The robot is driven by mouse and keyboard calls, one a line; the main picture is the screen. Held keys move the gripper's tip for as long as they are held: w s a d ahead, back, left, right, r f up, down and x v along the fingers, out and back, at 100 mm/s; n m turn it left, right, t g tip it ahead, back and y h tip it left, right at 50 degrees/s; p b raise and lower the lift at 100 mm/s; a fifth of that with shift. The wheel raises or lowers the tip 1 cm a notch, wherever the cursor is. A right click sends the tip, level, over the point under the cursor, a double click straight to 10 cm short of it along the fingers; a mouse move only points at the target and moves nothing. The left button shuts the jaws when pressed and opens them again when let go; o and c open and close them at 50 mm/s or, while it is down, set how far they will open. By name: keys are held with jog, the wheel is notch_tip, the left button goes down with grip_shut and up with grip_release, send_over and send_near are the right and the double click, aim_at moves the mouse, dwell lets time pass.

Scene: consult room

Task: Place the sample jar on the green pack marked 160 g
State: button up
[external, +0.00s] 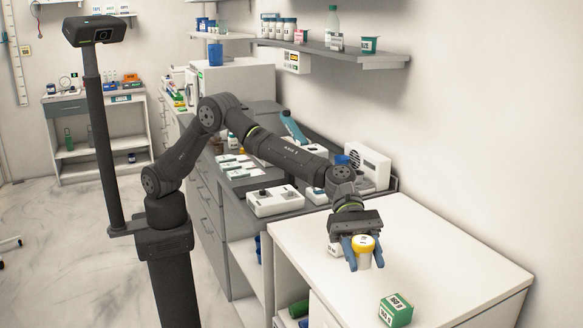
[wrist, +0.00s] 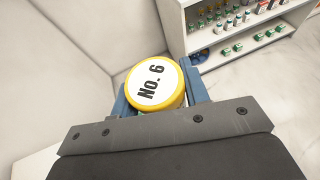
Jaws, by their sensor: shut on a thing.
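The sample jar (external: 364,251) has a yellow lid and a pale body. In the wrist view its lid (wrist: 155,84) carries a white label reading "No. 6". My gripper (external: 363,254) is shut on the jar, with a blue finger on each side of it. The jar looks upright over the white counter; I cannot tell its exact height above it. The green pack (external: 396,311) with white labels marked 160 g lies on the counter, nearer the camera and to the right of my gripper.
A small white labelled item (external: 334,249) is just left of the gripper, partly hidden. The white counter (external: 460,262) is clear to the right. A white device (external: 274,200) stands on the grey bench to the left. A wall shelf (external: 335,54) holds bottles and small containers.

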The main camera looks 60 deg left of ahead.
aim_at(362, 259)
jog(key=shift+s+d+f+m+g, duration=0.2)
jog(key=shift+s+d+m+g, duration=0.15)
jog(key=shift+s+d, duration=0.7)
jog(key=shift+w+d+f, duration=0.15)
jog(key=shift+w+f, duration=0.1)
jog(key=w+f, duration=0.2)
jog(key=w, duration=0.1)
jog(key=w+f, duration=0.2)
jog(key=w, duration=0.2)
jog(key=w+f, duration=0.2)
jog(key=w, duration=0.1)
jog(key=shift+w+d+f, duration=0.15)
jog(key=shift+w+d, duration=0.15)
jog(key=shift+d, duration=0.05)
jog(key=shift+w+f, duration=0.1)
jog(key=shift+f, duration=1.95)
jog(key=shift+f, duration=0.15)
jog(key=o, duration=1)
jog(key=shift+c, duration=0.2)
